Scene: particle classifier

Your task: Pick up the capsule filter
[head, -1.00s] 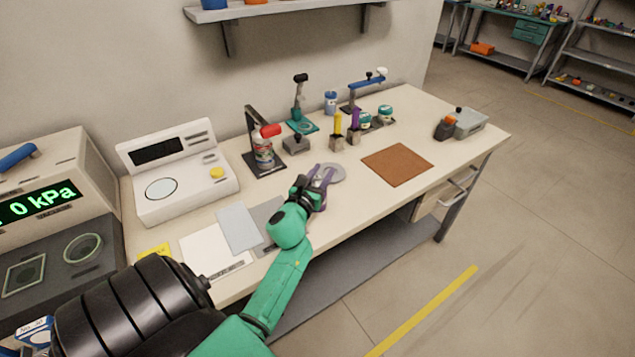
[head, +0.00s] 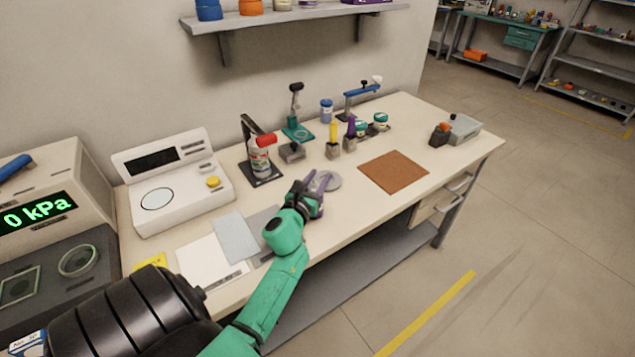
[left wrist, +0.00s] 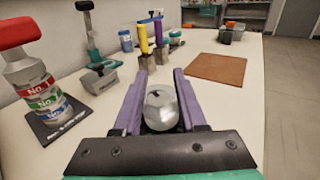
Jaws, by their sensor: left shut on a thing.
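A pale, shiny, rounded piece, which I take for the capsule filter (head: 333,181), is at the front middle of the bench. In the left wrist view the filter (left wrist: 160,107) sits between my two purple fingers. My left gripper (head: 321,180) reaches low over the bench top and is shut on it. The fingers hide part of its sides, and I cannot tell whether it is clear of the bench. My right gripper is not in view.
A white scale (head: 172,185) stands left.

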